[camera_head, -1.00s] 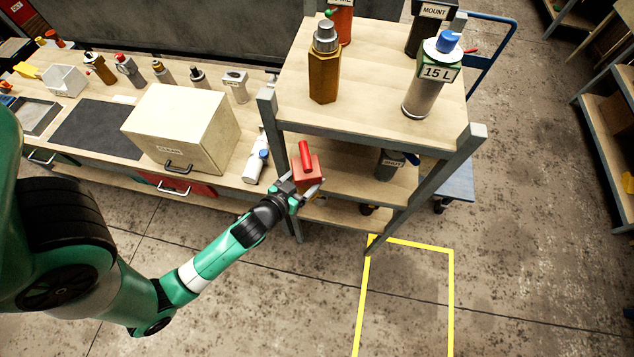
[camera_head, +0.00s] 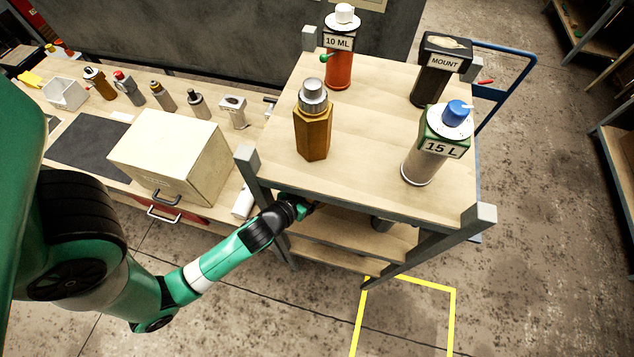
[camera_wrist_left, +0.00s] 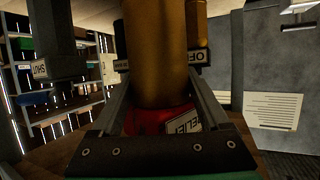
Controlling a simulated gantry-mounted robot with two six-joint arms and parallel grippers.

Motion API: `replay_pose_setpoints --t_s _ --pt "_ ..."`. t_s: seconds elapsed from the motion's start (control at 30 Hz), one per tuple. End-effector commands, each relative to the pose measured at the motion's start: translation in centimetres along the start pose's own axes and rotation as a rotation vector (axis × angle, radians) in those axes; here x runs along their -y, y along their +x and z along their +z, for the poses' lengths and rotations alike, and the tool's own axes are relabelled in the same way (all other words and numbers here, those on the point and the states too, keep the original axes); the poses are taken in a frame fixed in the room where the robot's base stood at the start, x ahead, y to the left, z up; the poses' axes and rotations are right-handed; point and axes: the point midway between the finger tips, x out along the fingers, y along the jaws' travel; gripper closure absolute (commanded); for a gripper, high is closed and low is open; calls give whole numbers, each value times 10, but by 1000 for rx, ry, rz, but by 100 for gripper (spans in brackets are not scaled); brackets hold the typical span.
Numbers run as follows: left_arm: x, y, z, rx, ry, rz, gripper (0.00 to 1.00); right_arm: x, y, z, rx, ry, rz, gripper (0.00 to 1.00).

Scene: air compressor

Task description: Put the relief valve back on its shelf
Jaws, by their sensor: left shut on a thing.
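The relief valve (camera_wrist_left: 158,55) fills the middle of the left wrist view, which looks upside down. It has a brass-coloured round body and a red part with a white label, partly readable as "RELIE". My left gripper (camera_wrist_left: 163,103) is shut on it, one finger on each side. In the head view my left gripper (camera_head: 304,208) reaches under the top board of the shelf unit, above its middle board (camera_head: 350,234). The valve is hidden there by the top board. I cannot tell whether it touches the board. My right gripper is not in view.
A grey item labelled "SHUT" (camera_wrist_left: 52,40) and a brass-coloured one labelled "OFF" (camera_wrist_left: 196,25) stand near the valve. The top board (camera_head: 375,130) carries several labelled bottles. A grey post (camera_head: 248,170) stands beside my arm. A cream box (camera_head: 170,155) sits on the workbench.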

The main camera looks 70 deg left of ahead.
Motion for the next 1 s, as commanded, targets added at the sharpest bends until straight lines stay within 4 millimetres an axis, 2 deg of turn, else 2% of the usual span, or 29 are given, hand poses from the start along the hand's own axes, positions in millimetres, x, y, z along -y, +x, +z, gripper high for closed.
replay_pose_setpoints --t_s 0.5,1.0 --pt "0 23 53 -5 0 1 100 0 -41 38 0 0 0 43" --pt "0 24 56 -5 0 1 100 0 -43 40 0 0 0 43"
